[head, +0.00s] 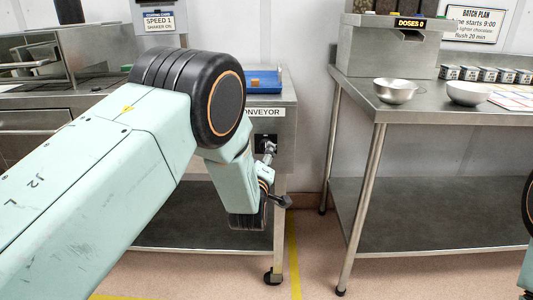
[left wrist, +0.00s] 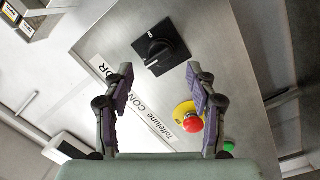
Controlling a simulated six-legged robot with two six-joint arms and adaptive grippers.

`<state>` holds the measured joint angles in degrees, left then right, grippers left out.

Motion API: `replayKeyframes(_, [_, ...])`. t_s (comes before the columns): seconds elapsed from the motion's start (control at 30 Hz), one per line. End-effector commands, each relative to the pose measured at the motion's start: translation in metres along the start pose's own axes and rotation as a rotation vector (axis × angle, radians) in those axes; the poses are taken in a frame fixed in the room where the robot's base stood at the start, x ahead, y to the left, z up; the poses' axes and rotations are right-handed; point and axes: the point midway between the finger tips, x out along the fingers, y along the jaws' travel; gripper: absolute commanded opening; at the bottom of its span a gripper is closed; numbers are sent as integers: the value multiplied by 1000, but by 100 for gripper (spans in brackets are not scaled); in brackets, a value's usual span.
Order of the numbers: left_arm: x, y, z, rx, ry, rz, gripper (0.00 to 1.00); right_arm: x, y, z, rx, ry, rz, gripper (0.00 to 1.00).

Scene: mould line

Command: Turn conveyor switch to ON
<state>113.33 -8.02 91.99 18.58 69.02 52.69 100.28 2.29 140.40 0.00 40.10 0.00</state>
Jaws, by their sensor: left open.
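The conveyor switch (left wrist: 161,47) is a black rotary knob on a square black plate, fixed to the steel panel under the CONVEYOR label (head: 265,113). In the head view only part of its dark plate (head: 264,139) shows behind my gripper. My left gripper (head: 277,176) is open in front of the panel. In the left wrist view its two fingers (left wrist: 160,80) are spread and empty, with the switch ahead, beyond and between the tips, apart from them. I cannot read the knob's setting. My right gripper is out of view; only a bit of its arm shows at the right edge.
A red emergency button on a yellow base (left wrist: 190,117) sits close to one finger, with a green button (left wrist: 229,146) beyond it. A blue tray (head: 263,82) lies on top of the conveyor cabinet. A steel table (head: 375,101) with bowls (head: 396,91) stands to the right, across a floor gap.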

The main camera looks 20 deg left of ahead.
Motion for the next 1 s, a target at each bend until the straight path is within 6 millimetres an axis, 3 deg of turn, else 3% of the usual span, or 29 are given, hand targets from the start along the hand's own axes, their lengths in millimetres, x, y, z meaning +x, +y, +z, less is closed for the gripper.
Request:
replayKeyframes(0.3, [41, -1, 3, 1, 0, 1, 57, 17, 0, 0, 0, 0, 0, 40])
replayKeyframes(0.7, [49, 1, 4, 2, -2, -1, 57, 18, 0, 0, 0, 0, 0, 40])
replayKeyframes(1.0, [49, 1, 4, 2, -2, -1, 33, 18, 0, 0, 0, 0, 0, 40])
